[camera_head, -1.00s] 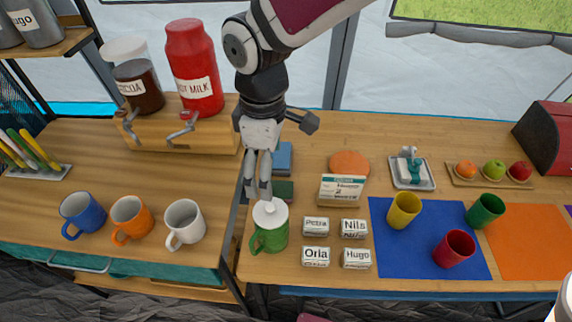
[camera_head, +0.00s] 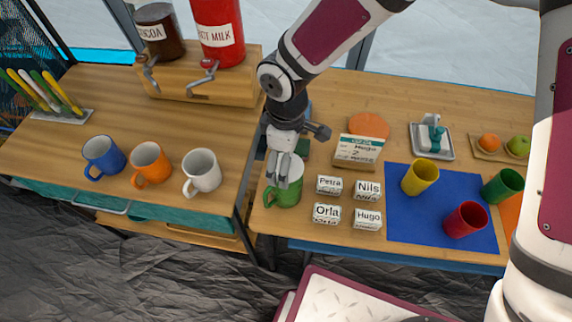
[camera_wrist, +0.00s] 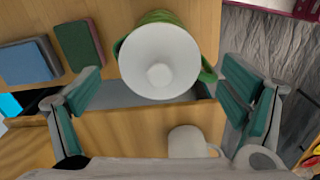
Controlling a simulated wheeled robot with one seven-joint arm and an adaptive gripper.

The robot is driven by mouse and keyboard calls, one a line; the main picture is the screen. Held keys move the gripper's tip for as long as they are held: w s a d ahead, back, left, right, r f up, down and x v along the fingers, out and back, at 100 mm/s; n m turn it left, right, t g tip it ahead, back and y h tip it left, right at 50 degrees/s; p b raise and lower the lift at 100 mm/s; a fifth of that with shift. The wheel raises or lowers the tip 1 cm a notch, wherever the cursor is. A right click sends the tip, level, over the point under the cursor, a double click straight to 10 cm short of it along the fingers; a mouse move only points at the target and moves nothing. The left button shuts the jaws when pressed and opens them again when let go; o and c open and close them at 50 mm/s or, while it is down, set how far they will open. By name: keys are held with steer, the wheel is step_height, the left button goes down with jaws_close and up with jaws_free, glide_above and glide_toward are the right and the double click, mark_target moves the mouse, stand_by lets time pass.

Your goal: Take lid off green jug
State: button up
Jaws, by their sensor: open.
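The green jug (camera_head: 285,196) stands at the front left corner of the right table. Its white round lid with a central knob (camera_wrist: 158,75) is on top of it in the wrist view, with green jug body (camera_wrist: 157,17) showing around the lid's edge. My gripper (camera_head: 283,180) is right over the jug in the head view and partly hides the lid. In the wrist view my gripper's two fingers (camera_wrist: 162,72) are spread wide, one on each side of the lid, and hold nothing. I cannot tell their exact height relative to the knob.
Name blocks (camera_head: 327,213) stand close right of the jug. White (camera_head: 203,172), orange (camera_head: 150,165) and blue (camera_head: 102,157) mugs stand on the left counter. A blue mat (camera_head: 440,222) with cups lies farther right. Dark and blue books (camera_wrist: 28,62) lie near the jug.

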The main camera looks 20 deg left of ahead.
steer(key=shift+f, duration=0.35)
steer(key=shift+c, duration=0.2)
steer(key=c, duration=1.2)
steer(key=shift+r, duration=0.1)
